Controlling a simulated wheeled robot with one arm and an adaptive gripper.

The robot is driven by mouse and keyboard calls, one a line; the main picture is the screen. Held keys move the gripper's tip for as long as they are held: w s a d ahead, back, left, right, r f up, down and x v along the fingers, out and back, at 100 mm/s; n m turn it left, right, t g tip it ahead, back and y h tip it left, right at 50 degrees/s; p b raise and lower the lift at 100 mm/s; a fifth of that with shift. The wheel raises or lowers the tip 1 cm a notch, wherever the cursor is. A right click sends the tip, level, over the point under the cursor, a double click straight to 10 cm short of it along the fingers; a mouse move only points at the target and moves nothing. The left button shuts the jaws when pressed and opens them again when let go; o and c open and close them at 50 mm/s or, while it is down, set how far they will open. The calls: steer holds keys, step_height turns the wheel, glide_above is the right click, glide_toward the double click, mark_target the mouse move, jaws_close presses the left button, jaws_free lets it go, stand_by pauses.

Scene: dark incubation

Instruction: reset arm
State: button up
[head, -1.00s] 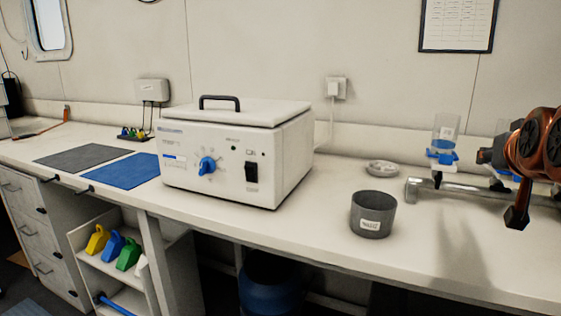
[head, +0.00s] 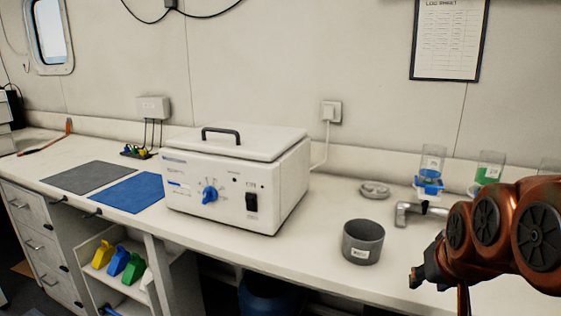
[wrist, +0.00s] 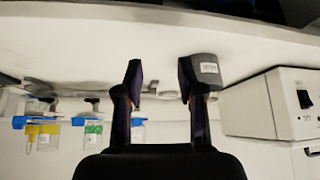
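My copper-coloured arm (head: 500,235) reaches in from the right edge of the head view, folded in front of the bench. A dark end piece of it shows at its left, but the fingers are not clear there. In the wrist view my gripper (wrist: 160,72) has its two dark fingers apart, with nothing between them. A grey labelled cup (head: 363,242) stands on the bench to the left of the arm. In the wrist view, which looks upside down, the cup (wrist: 207,70) appears just beyond the right finger; I cannot tell the gap.
A white lidded incubator box (head: 238,180) stands mid-bench. A metal pipe-like fitting (head: 410,212), a small dish (head: 374,189) and liquid containers (head: 430,170) sit behind the arm. Blue (head: 128,192) and grey mats (head: 88,177) lie at left. Bench front between box and cup is clear.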

steer(key=s+a+f+n+g+p, duration=0.1)
steer(key=s+a+g+p, duration=0.3)
steer(key=s, duration=0.6)
steer(key=s+a+f+n+g+y+p, duration=0.1)
steer(key=s+a+g+p, duration=0.3)
steer(key=s, duration=0.6)
steer(key=shift+s+f+p, duration=0.15)
steer(key=shift+s+p, duration=0.15)
steer(key=shift+p, duration=0.75)
